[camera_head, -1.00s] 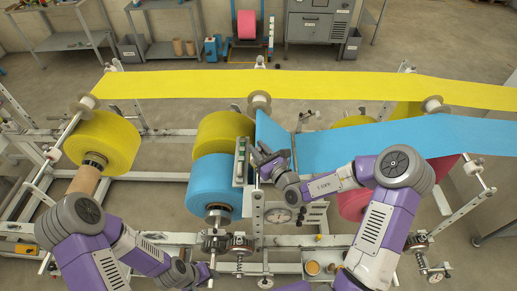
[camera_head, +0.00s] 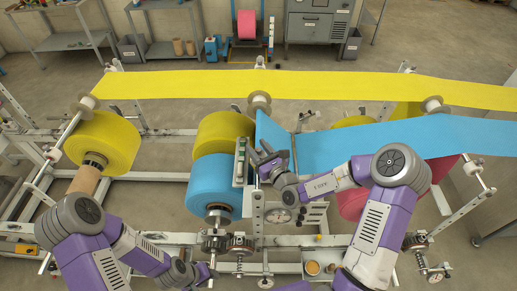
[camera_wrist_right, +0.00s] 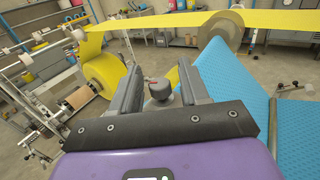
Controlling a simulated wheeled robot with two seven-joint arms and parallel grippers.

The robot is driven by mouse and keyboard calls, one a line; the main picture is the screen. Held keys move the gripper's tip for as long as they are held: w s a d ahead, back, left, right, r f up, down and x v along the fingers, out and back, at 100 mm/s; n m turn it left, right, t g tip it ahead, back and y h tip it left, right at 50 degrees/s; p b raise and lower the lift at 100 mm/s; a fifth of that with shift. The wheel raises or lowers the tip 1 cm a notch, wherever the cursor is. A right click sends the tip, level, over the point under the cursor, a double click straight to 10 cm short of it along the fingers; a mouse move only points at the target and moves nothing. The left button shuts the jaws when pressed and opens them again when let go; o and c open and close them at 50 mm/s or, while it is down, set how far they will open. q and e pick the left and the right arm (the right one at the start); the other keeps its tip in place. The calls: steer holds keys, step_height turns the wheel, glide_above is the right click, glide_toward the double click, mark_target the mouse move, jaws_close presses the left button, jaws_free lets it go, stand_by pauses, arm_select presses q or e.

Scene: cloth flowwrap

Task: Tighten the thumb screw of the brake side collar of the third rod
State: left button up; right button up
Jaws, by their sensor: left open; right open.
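A dark grey rounded knob (camera_wrist_right: 160,88), apparently a thumb screw, stands between the fingers of my right gripper (camera_wrist_right: 158,82) in the right wrist view. A small red mark shows beside it. The fingers are open, with gaps visible on both sides of the knob. In the head view my right gripper (camera_head: 262,163) is at the upright grey bracket (camera_head: 240,162), right of the blue roll (camera_head: 208,178); the knob and its collar cannot be made out there. My left gripper (camera_head: 198,274) is low at the front, below the blue roll's shaft end, open and apparently empty.
Blue cloth (camera_head: 390,138) runs right from beside my right gripper. Yellow cloth (camera_head: 300,84) spans the back. A yellow roll (camera_head: 102,142) is at left. Open floor lies at back left.

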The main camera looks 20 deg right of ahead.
steer(key=v, duration=0.7)
steer(key=shift+s+b, duration=0.3)
steer(key=shift+b, duration=0.05)
steer(key=shift+w+d, duration=0.1)
